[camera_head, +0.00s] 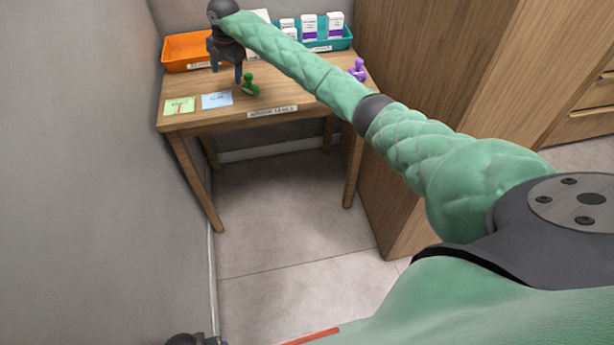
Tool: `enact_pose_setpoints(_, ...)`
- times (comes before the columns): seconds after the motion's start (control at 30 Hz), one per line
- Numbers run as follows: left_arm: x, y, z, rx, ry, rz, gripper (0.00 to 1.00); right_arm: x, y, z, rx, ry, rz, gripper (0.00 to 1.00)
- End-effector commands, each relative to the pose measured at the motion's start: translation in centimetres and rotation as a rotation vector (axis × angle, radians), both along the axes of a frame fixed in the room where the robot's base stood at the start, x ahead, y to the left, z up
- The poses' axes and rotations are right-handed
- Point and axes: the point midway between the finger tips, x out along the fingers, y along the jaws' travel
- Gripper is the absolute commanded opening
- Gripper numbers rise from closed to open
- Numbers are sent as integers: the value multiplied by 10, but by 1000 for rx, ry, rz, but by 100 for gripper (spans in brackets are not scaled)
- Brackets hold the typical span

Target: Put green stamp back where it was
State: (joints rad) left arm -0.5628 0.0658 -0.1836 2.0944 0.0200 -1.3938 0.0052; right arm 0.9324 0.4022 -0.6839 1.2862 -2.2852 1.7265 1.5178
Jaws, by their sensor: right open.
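The green stamp (250,84) is on the small wooden table, right of the middle of its left half. My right gripper (227,76) points down over the table, just left of the green stamp. Its fingers are apart, with nothing seen between them. The right fingertip is close to the stamp; I cannot tell whether they touch. A dark part at the bottom left edge looks like a piece of my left gripper (190,340); its fingers cannot be made out.
On the table (290,85) are a yellow-green note (180,105), a blue note (216,100) and a purple stamp (358,70). Behind stand an orange tray (185,50) and a teal tray (335,44) with white boxes. A grey wall bounds the left, a wooden cabinet (430,90) the right.

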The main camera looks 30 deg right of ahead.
Motion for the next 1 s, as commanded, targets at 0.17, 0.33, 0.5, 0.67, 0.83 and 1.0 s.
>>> enact_pose_setpoints(0.17, 0, 1, 0, 1, -1, -1, 68, -28, 89, -50, 329, -99, 167, 74)
enact_pose_setpoints(0.33, 1, 1, 0, 1, -2, -1, 68, -59, 158, -68, 644, -222, 235, 74)
enact_pose_setpoints(0.5, 1, 1, 0, 1, -1, -1, 68, -88, 204, -68, 935, -363, 209, 74)
enact_pose_setpoints(0.67, 1, 0, 0, 1, 0, -1, 68, -110, 223, -60, 1170, -505, 97, 74)
enact_pose_setpoints(0.83, 0, 0, -1, 0, 0, 0, 68, -130, 217, -59, 1355, -648, -110, 74)
enact_pose_setpoints(1.0, 0, 0, -1, 0, 1, 0, 68, -147, 190, -70, 1454, -766, -393, 74)
